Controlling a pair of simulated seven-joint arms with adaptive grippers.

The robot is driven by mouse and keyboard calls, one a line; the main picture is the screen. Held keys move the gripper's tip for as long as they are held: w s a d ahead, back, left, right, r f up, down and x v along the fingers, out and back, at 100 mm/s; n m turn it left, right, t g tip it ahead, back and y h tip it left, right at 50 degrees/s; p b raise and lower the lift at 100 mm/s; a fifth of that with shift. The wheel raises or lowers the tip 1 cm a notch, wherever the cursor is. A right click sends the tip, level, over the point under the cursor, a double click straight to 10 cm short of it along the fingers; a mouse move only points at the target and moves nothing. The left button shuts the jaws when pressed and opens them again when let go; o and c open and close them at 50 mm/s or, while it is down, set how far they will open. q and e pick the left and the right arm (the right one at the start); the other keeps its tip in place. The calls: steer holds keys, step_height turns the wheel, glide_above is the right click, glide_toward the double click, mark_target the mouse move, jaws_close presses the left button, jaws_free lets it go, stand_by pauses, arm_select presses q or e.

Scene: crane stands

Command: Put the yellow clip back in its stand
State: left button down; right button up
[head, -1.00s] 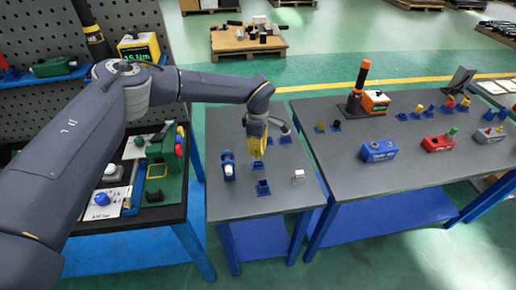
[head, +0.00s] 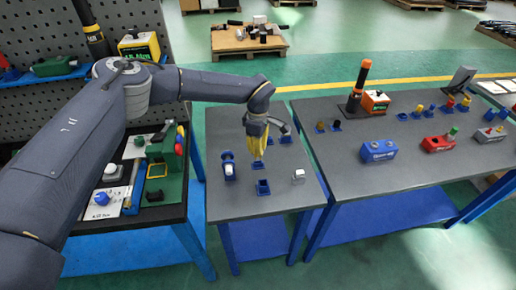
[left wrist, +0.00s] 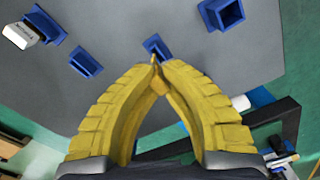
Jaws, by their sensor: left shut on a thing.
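My left gripper (head: 257,155) is over the middle of the grey table and points down. Its long yellow fingers close together at the tips. In the left wrist view the fingertips (left wrist: 157,70) are shut on a small yellow piece, the yellow clip (left wrist: 158,84), mostly hidden between the fingers. A small blue stand (left wrist: 155,47) shows just past the fingertips; I cannot tell whether the clip touches it. Another blue stand (head: 263,187) is open and empty, nearer the table's front. My right gripper is in neither view.
A blue stand with a white piece (head: 229,170) is to the left of the gripper. A small white-grey block (head: 298,176) stands to the right. More blue stands (head: 285,139) are behind. A blue box (head: 378,150) and a red box (head: 438,144) stand on the right table.

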arm_select(q)
steer(key=shift+f, duration=0.35)
steer(key=shift+f, duration=1.1)
steer(key=c, duration=1.5)
jaws_free()
steer(key=shift+r, duration=0.1)
steer(key=shift+r, duration=2.35)
steer(key=shift+w+r, duration=0.1)
steer(key=shift+r, duration=0.05)
